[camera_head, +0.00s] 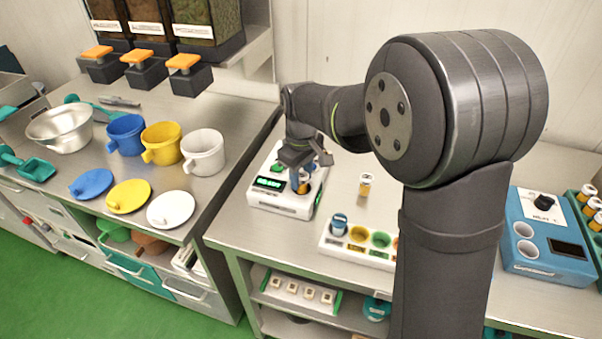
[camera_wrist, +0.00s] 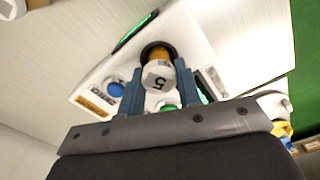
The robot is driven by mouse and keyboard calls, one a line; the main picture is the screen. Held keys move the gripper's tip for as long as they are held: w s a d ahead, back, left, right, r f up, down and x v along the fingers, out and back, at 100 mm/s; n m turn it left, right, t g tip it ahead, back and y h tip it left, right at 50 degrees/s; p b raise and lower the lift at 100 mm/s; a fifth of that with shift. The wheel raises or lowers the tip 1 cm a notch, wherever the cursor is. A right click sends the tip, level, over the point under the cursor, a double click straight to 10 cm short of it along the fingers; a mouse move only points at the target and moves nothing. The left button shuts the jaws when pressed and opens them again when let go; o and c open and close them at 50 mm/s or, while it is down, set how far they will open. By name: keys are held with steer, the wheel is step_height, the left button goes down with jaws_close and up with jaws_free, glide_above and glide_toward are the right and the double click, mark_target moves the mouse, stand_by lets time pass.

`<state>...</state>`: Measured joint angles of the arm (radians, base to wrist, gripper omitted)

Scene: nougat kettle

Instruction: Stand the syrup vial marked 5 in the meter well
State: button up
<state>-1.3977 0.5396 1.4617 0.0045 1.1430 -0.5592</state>
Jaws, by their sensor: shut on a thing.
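The syrup vial marked 5 (camera_wrist: 158,75) shows its pale cap with a dark 5 in the wrist view, with an amber body beyond it. My gripper (camera_wrist: 161,82) is shut on it, with a blue finger on each side. The vial's far end is at the black-rimmed meter well (camera_wrist: 147,47); how deep it sits is hidden. In the head view my gripper (camera_head: 301,172) is over the white meter (camera_head: 285,205), which has a lit green display. The vial (camera_head: 303,187) shows there only in part, below the fingers.
Another vial (camera_head: 365,186) stands alone on the bench right of the meter. A white rack (camera_head: 335,246) with coloured wells is in front of it, holding a blue-topped item. A blue device (camera_head: 548,262) is at far right. Bench space between meter and rack is clear.

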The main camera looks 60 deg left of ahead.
mark_target(301, 174)
steer(key=shift+f, duration=0.4)
steer(key=o, duration=0.7)
steer(key=shift+r, duration=0.1)
steer(key=shift+r, duration=5.4)
step_height(301, 174, down, 8)
steer(key=shift+f, duration=0.2)
